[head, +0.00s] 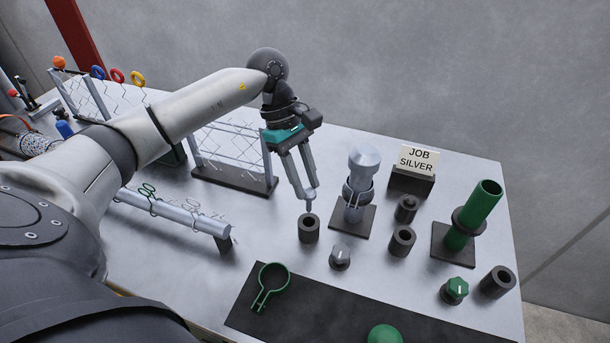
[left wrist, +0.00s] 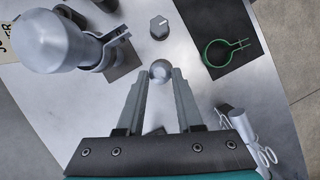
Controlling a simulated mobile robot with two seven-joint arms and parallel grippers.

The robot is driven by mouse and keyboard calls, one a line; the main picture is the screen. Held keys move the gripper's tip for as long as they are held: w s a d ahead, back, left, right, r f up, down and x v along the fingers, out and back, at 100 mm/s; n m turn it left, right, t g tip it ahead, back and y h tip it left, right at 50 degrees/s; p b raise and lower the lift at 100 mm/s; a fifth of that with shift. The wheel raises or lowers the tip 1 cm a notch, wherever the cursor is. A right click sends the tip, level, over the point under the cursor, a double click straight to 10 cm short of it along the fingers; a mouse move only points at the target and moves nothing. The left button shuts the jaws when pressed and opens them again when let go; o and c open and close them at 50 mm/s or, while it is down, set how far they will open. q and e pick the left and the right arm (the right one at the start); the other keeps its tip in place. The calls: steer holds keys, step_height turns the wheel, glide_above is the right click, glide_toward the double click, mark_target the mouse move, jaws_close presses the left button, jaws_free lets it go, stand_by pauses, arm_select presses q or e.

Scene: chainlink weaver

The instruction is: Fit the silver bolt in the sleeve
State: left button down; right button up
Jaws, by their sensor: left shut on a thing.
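My left gripper (head: 308,194) points down with its fingers shut on a small silver round-headed piece, which I take for the silver bolt (left wrist: 160,70). In the head view the bolt's lower end shows just above a short black hollow sleeve (head: 309,230). Whether it touches the sleeve's rim or is centred on its bore I cannot tell. In the left wrist view the bolt's head sits between the fingertips and hides what is beneath. A silver post (head: 364,160) with a clamp ring stands on a dark base just right of the gripper. My right gripper is not in view.
More black sleeves (head: 402,241) stand to the right, by a silver hex knob (head: 340,257). A "JOB SILVER" sign (head: 418,159) stands behind. A green tube (head: 481,205) stands far right. A dark mat (head: 340,308) with a green ring clamp (head: 262,299) lies in front. A wire-mesh frame (head: 235,182) stands left.

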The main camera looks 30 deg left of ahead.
mark_target(307, 205)
arm_select(q)
step_height(307, 205, down, 6)
steer(key=b, duration=0.2)
steer(key=shift+b, duration=0.35)
steer(key=shift+f+b, duration=0.45)
steer(key=shift+b, duration=0.15)
steer(key=shift+c, duration=2.4)
jaws_free()
steer(key=shift+r, duration=0.15)
steer(key=v, duration=1.5)
